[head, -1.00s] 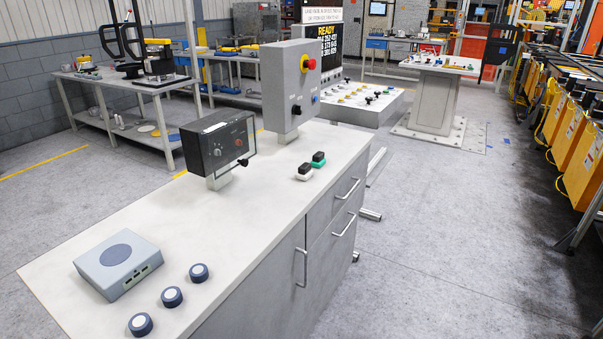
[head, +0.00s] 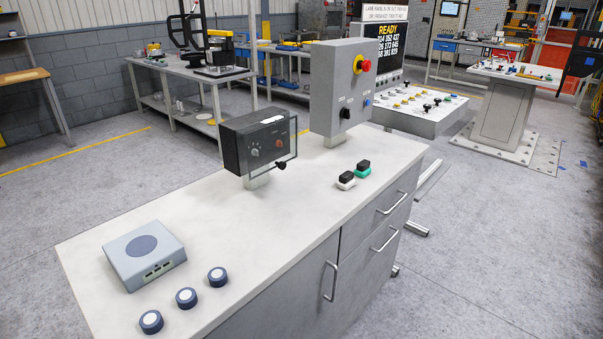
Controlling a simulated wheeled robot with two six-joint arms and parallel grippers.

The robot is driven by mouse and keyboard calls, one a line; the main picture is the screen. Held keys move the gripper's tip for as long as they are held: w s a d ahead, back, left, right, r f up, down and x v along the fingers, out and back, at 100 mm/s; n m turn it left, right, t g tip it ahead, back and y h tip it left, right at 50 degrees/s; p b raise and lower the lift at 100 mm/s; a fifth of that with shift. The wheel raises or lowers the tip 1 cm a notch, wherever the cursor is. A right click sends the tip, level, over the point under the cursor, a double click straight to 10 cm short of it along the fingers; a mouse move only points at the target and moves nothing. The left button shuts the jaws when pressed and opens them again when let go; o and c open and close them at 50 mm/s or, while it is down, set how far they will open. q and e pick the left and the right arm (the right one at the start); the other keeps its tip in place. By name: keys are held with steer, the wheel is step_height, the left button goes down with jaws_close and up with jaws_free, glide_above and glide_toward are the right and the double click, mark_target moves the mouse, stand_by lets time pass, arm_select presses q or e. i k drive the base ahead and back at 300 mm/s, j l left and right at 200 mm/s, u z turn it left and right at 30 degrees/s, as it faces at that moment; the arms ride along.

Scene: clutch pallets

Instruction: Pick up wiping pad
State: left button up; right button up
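Two small block-shaped pads with black tops sit side by side on the light counter (head: 245,215), towards its far right. One pad with a white base (head: 346,181) is nearer, and one with a green base (head: 363,169) is just behind it. I cannot tell for sure which of them is the wiping pad. Neither of my grippers shows in the head view.
A grey-blue device (head: 144,255) and three round dark knobs (head: 186,298) are at the near left. The counter's middle is clear.

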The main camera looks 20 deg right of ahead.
mark_target(345, 180)
steer(key=l+u, duration=0.15)
steer(key=l, duration=0.4)
steer(key=l+u, duration=0.2)
steer(key=l, duration=0.35)
steer(key=l+u, duration=0.15)
steer(key=l, duration=0.4)
steer(key=l+u, duration=0.2)
steer(key=l, duration=0.35)
steer(key=k+l+u, duration=0.15)
steer(key=l, duration=0.4)
